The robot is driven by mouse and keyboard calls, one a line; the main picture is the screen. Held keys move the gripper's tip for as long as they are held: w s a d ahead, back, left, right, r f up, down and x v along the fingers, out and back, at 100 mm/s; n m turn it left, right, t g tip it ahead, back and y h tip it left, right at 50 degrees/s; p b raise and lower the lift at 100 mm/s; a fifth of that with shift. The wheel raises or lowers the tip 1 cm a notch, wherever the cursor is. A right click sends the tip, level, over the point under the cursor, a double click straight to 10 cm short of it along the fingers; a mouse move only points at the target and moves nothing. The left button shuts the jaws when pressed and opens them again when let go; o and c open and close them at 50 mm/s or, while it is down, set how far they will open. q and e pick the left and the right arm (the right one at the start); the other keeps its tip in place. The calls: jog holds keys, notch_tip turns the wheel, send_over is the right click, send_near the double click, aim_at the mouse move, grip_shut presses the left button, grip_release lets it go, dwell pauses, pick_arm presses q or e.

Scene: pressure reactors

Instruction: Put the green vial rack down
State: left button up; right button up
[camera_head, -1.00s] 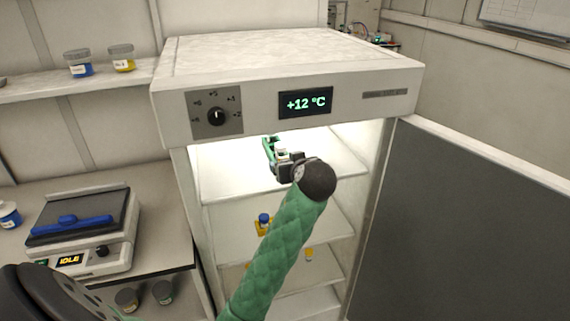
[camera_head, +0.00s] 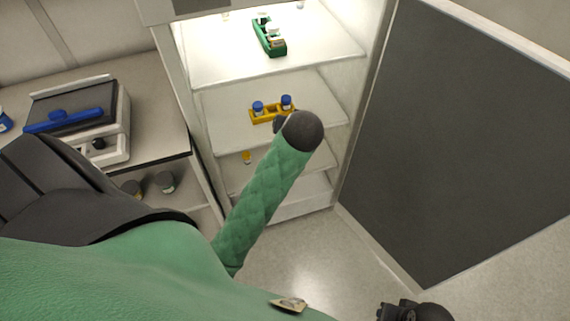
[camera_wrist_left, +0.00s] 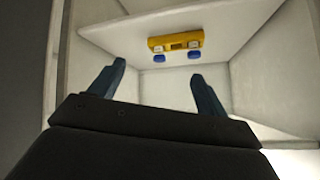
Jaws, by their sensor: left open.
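The green vial rack (camera_head: 270,43) rests on the top lit shelf of the open fridge in the head view. It holds vials with white and green caps and stands clear of any gripper. My left gripper (camera_wrist_left: 158,70) is open and empty in the left wrist view. In the head view it is mostly hidden behind the round dark wrist joint, lower than the green rack and in front of the middle shelf. My right gripper (camera_head: 402,311) is partly in view at the bottom edge; its jaws cannot be made out.
A yellow rack (camera_head: 272,113) with blue-capped vials stands on the middle shelf (camera_head: 318,105), just beyond my left gripper; it also shows in the left wrist view (camera_wrist_left: 175,42). The open fridge door (camera_head: 465,140) blocks the right side. A bench device (camera_head: 75,120) stands at left.

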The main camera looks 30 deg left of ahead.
pick_arm(q)
jog(key=s+d+f+m+g+h, duration=0.2)
jog(key=s+d+f, duration=0.2)
jog(key=s, duration=0.5)
jog(key=s+d+f+m+g+h, duration=0.2)
jog(key=s+d+f, duration=0.3)
jog(key=s+f, duration=0.3)
jog(key=s+d+f+m+g+h, duration=0.1)
jog(key=s+d+f+m+h, duration=0.1)
jog(key=s+f, duration=0.4)
jog(key=s+d+h, duration=0.1)
jog(key=s+d, duration=0.1)
jog(key=s, duration=0.1)
jog(key=shift+s+d+f+g, duration=0.15)
jog(key=shift+s+d+g, duration=0.05)
jog(key=shift+s+g, duration=0.2)
